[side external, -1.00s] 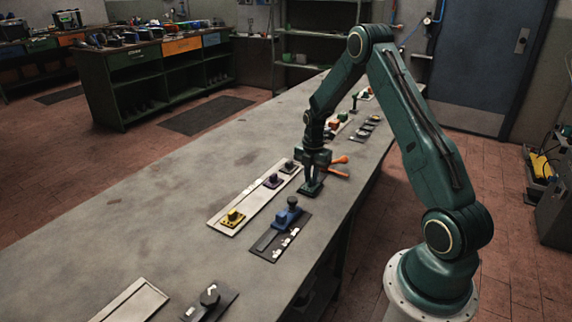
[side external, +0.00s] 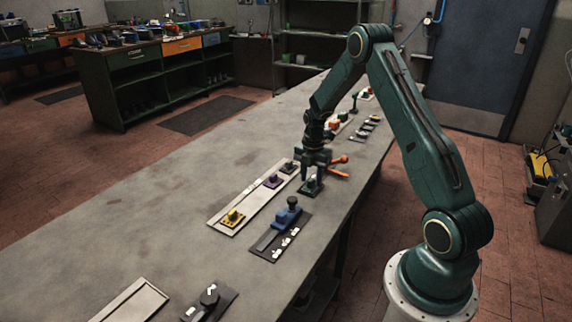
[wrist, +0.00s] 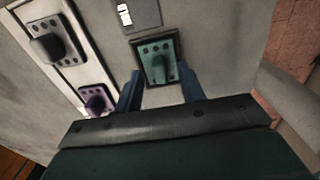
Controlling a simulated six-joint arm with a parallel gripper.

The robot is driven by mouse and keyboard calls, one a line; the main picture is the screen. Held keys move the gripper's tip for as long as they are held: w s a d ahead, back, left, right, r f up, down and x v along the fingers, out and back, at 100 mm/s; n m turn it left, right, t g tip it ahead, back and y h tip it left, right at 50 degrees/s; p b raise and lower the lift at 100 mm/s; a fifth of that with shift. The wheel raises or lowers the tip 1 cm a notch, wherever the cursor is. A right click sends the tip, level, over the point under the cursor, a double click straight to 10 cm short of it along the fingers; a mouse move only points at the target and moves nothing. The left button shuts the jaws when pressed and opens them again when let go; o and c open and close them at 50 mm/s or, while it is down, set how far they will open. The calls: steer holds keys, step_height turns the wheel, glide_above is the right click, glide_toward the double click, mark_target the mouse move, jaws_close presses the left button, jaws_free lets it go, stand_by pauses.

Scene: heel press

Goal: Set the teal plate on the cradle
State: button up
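The teal plate (side external: 311,188), a small dark-teal piece with a knob and several holes, lies flat on the bench side. In the wrist view the plate (wrist: 158,62) shows just beyond my fingertips, with a dark border around it. I cannot tell whether that border is the cradle. My gripper (side external: 314,174) is above the plate, its fingers spread apart. In the wrist view my gripper (wrist: 159,90) has one blue finger on either side of the plate's lower end, with nothing seen clamped between them.
A pale tray (side external: 216,224) holds a yellow plate (side external: 233,217), a purple plate (side external: 272,181) and a dark plate (side external: 288,167). A blue press-like device (side external: 287,218) stands nearer the camera. Orange handles (side external: 339,160) show close behind my gripper.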

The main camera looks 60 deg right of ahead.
step_height(320, 180, up, 14)
steer(key=shift+f, duration=0.25)
stand_by(0.4)
stand_by(0.4)
steer(key=s+a+r+m+t, duration=0.1)
steer(key=s+a+r+m, duration=0.3)
steer(key=a+r, duration=0.4)
steer(key=s+a+r+m+t, duration=0.25)
steer(key=a+r+m, duration=0.35)
steer(key=a, duration=0.4)
steer(key=s+a+m+t, duration=0.1)
steer(key=s+a+m, duration=0.3)
steer(key=s, duration=0.4)
steer(key=s+a+r+m+t, duration=0.1)
steer(key=s+a+m, duration=0.3)
steer(key=s+a, duration=0.2)
steer(key=shift+s+a+r, duration=0.2)
steer(key=shift+s+a, duration=0.05)
steer(key=shift+s, duration=0.6)
